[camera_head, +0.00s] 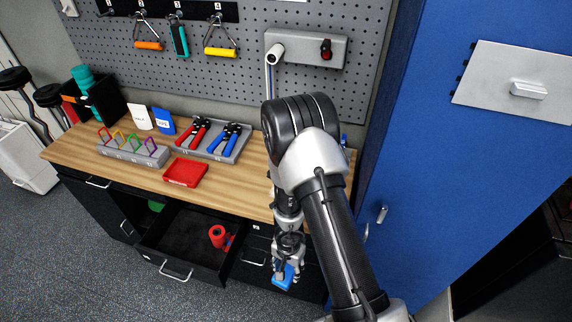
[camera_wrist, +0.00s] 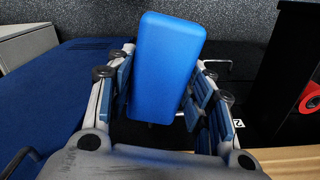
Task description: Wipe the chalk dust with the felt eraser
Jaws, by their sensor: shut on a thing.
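My gripper (camera_head: 287,265) hangs low in front of the workbench, by the closed drawer front right of the open drawer. It is shut on a plain blue block (camera_head: 284,278), which looks like the felt eraser. In the wrist view the block (camera_wrist: 165,65) sits between both fingers, slightly tilted, its smooth broad face toward the camera. Its far side is hidden. I cannot make out any chalk dust in either view; my arm hides part of the bench's right end.
The wooden workbench (camera_head: 232,187) holds a red tray (camera_head: 185,172), a grey tray (camera_head: 235,150) with red- and blue-handled tools, and a rack (camera_head: 133,151) of coloured loops. An open drawer (camera_head: 175,245) with a red roll (camera_head: 217,236) juts out. A blue cabinet (camera_head: 425,165) stands right.

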